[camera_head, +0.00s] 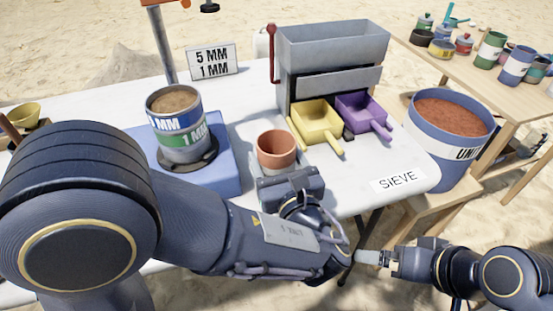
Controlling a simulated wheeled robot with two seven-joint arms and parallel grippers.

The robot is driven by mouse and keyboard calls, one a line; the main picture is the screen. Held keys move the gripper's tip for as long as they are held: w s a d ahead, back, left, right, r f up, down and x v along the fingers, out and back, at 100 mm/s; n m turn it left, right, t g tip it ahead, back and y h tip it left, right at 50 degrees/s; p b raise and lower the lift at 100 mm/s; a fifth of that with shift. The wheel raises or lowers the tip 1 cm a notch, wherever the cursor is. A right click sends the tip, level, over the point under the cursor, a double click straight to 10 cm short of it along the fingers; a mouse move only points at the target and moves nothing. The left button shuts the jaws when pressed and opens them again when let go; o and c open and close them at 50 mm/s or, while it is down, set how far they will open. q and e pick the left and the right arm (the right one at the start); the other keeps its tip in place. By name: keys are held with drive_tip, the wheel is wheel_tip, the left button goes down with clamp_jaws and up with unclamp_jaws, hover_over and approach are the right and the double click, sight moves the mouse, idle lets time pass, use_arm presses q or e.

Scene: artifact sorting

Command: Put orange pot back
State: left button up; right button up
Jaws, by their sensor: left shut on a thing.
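The orange pot (276,149) is a small terracotta-coloured cup at the middle of the white table (245,104), upright. My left gripper (284,174) reaches in from the left and is shut on the pot's near side; its fingertips are partly hidden behind the gripper body. I cannot tell whether the pot touches the table. My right gripper (372,257) is at the lower right, off the table's front edge and away from the pot; its finger opening is not clear.
Behind stands a grey sieve machine (331,55) with yellow (318,122) and purple (362,112) scoops. A blue bucket of reddish soil (437,160) is at right. A wooden table (465,66) holds several pots.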

use_arm(q)
drive_tip(key=shift+f, duration=0.15)
drive_tip(key=o, duration=1.2)
drive_tip(key=shift+c, duration=0.2)
drive_tip(key=shift+s+r, duration=0.1)
drive_tip(key=shift+r, duration=0.15)
drive_tip(key=p+v, duration=0.1)
drive_tip(key=v, duration=1.1)
drive_tip(key=shift+p, duration=0.4)
